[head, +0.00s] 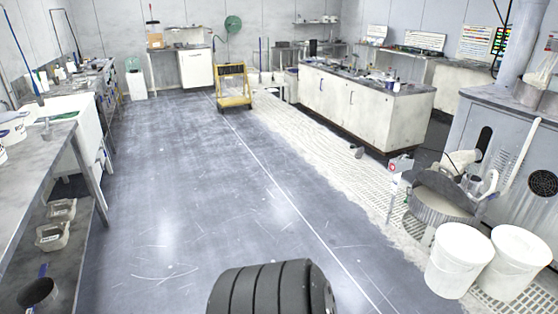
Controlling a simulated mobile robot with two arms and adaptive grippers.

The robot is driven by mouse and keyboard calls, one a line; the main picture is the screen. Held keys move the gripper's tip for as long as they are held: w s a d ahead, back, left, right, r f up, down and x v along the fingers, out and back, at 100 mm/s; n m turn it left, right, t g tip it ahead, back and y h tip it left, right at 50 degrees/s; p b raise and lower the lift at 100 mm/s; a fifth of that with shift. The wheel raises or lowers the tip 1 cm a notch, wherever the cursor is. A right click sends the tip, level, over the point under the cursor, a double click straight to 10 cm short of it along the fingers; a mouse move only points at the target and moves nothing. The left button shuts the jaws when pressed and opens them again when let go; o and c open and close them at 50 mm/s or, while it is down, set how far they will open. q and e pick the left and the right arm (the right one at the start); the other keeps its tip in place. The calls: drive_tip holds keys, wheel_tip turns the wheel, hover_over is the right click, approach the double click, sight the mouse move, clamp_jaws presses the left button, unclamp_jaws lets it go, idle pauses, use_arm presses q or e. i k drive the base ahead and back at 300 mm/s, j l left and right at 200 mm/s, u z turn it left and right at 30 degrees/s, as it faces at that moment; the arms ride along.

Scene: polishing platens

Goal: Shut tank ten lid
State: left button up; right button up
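No tank marked ten can be made out; any numbers are too small to read. A round grey drum-like vessel (440,207) stands at the right on the pale grating. Its flat top looks light, and I cannot tell whether this is a lid or an opening. Two white buckets (460,260) with light tops stand in front of it, side by side. Neither of my grippers shows in the head view.
A wide grey floor (200,180) lies open through the middle. A yellow cart (233,103) stands at the back. A white island bench (350,105) is right of centre. A grey bench (35,150) lines the left. A large grey cabinet (505,150) stands far right.

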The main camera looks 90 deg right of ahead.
sight(445, 186)
drive_tip(key=z, duration=2.5)
